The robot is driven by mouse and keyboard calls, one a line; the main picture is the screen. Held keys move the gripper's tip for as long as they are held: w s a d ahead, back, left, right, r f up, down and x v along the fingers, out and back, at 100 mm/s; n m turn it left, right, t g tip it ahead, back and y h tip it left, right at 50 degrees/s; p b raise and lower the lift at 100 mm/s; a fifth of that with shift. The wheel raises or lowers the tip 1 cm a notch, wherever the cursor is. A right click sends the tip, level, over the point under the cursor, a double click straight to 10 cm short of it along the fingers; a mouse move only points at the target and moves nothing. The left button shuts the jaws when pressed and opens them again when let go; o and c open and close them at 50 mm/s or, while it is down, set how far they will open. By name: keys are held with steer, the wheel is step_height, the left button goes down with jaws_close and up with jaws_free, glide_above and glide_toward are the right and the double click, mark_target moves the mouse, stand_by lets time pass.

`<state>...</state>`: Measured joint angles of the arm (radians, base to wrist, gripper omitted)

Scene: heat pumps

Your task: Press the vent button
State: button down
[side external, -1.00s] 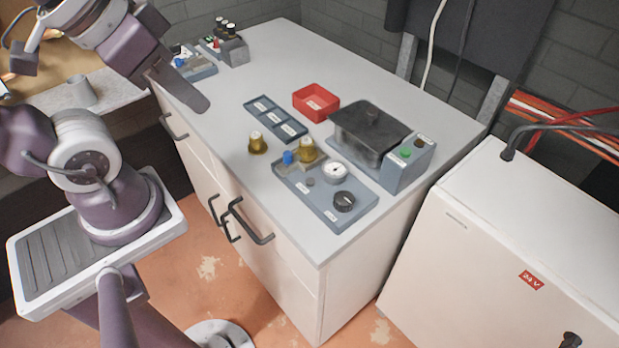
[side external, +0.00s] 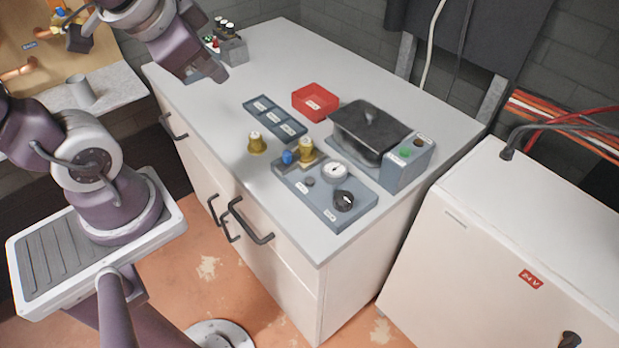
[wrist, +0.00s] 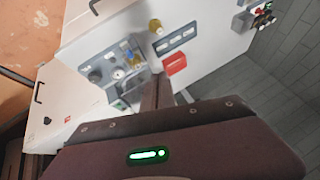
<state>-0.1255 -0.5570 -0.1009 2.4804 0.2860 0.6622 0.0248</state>
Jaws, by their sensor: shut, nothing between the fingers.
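A grey-blue control panel (side external: 325,208) lies near the front right of the worktop. It carries a small grey round button (side external: 310,182), a white gauge (side external: 334,171), a black knob (side external: 344,200), a blue knob (side external: 288,157) and a brass fitting (side external: 306,148). A green button (side external: 405,152) is on the grey box beside the black lidded pot (side external: 370,128). The labels are too small to read, so I cannot tell which button is the vent. My gripper (side external: 219,75) is shut and empty above the far left of the worktop, well apart from both buttons. Its fingers show in the wrist view (wrist: 157,92).
A loose brass fitting (side external: 257,142) stands left of the panel. A blue three-part tray (side external: 274,119) and a red bin (side external: 316,102) lie behind it. More devices (side external: 232,48) stand at the far left.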

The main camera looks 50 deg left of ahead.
steer(key=w+a+f+m+t+y, duration=0.1)
steer(key=w+a+f+m, duration=0.15)
steer(key=w+m, duration=0.4)
steer(key=m+g+h, duration=0.2)
steer(key=m+h, duration=0.9)
steer(key=m, duration=0.1)
glide_above(305, 182)
step_height(305, 182, down, 10)
steer(key=shift+w+a+r+n, duration=0.15)
steer(key=shift+a+r+n, duration=0.05)
steer(key=shift+n, duration=0.15)
steer(key=shift+f, duration=0.1)
steer(key=shift+f, duration=4.3)
steer(key=shift+f, duration=0.1)
steer(key=shift+f, duration=0.3)
